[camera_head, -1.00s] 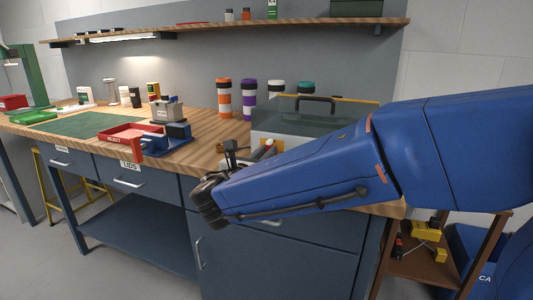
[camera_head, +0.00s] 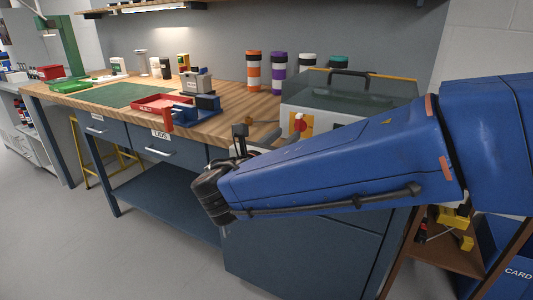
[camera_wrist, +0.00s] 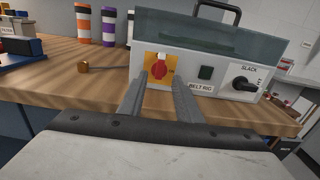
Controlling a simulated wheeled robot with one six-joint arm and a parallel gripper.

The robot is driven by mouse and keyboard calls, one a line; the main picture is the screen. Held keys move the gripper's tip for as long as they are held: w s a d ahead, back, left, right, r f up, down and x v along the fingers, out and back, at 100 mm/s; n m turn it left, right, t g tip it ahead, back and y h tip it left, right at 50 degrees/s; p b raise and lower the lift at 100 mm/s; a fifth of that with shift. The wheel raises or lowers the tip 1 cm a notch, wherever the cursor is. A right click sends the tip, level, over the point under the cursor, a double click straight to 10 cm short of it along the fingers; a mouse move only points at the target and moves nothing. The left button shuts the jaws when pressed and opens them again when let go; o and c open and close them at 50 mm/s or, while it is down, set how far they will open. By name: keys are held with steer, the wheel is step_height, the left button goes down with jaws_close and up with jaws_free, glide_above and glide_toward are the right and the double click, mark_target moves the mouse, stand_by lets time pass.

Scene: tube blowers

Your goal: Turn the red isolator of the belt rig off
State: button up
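The belt rig (camera_wrist: 205,50) is a pale box with a dark glassy cover and a black top handle, on the wooden bench. Its red isolator (camera_wrist: 159,71) is a red knob on a yellow plate at the left of the front panel; its handle looks roughly upright. The isolator also shows in the head view (camera_head: 300,122), just above my forearm. My gripper (camera_wrist: 159,82) is open and empty, one finger at each side of the isolator in the wrist view. I cannot tell whether the fingers touch it. In the head view my arm hides much of the rig front.
The rig panel also has a dark green button (camera_wrist: 205,72) and a black SLACK knob (camera_wrist: 244,84). A small brass-coloured knob (camera_wrist: 83,67) is left of the rig. Striped tubes (camera_head: 253,70) stand behind. A red tray (camera_head: 160,103) lies on the bench to the left.

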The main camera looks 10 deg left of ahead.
steer(key=v, duration=1)
